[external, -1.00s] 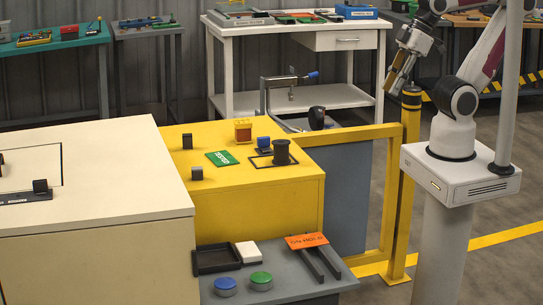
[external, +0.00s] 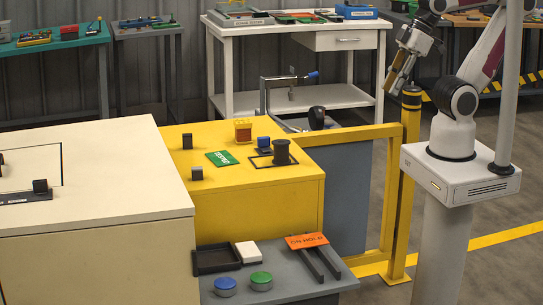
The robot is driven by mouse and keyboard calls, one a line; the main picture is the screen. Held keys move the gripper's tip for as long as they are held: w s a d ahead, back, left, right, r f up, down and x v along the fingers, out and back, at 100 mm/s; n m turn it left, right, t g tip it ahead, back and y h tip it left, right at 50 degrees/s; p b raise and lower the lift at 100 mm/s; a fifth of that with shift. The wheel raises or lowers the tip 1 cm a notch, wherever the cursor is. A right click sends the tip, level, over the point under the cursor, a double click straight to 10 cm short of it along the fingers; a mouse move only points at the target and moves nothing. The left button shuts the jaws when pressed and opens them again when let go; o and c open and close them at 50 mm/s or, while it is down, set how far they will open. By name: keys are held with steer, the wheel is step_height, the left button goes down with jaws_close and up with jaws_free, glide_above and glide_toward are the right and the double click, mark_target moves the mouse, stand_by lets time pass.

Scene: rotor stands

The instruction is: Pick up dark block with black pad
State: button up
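Several small dark blocks are in view, and their pads are too small to tell apart surely. One dark block (external: 187,141) stands at the back left of the yellow table (external: 262,194). A second dark block (external: 196,173) stands nearer its front left. A block with a blue top (external: 264,144) stands beside a black spool (external: 281,152). Another dark block (external: 40,186) stands on the cream table (external: 110,200). My gripper (external: 396,84) hangs high at the right, beside the yellow post and far from these blocks. Whether its fingers are open cannot be told.
A yellow rail (external: 350,134) and post (external: 411,130) stand between my base and the tables. A grey bench (external: 290,285) with a black tray (external: 217,259) is in front.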

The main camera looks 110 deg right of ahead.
steer(key=o, duration=0.3)
steer(key=w+d+m+t+h, duration=0.1)
steer(key=w+d, duration=0.6)
steer(key=w, duration=0.3)
steer(key=w+d+t+h, duration=0.2)
steer(key=w+d, duration=0.5)
steer(key=w, duration=0.3)
steer(key=w+d+m+t+h, duration=0.1)
steer(key=w+d, duration=0.5)
steer(key=w, duration=0.4)
steer(key=w+d+f+t, duration=0.1)
steer(key=w+d+f, duration=0.2)
steer(key=d+f, duration=0.2)
steer(key=w+d+f+t+y, duration=0.1)
steer(key=w+d+f, duration=0.2)
steer(key=d+f, duration=0.2)
steer(key=w+d+f+t, duration=0.1)
steer(key=w+d+f, duration=0.3)
steer(key=f, duration=0.5)
steer(key=shift+w+d+t+y, duration=0.1)
steer(key=shift+d+t+y, duration=0.25)
steer(key=shift+d, duration=0.75)
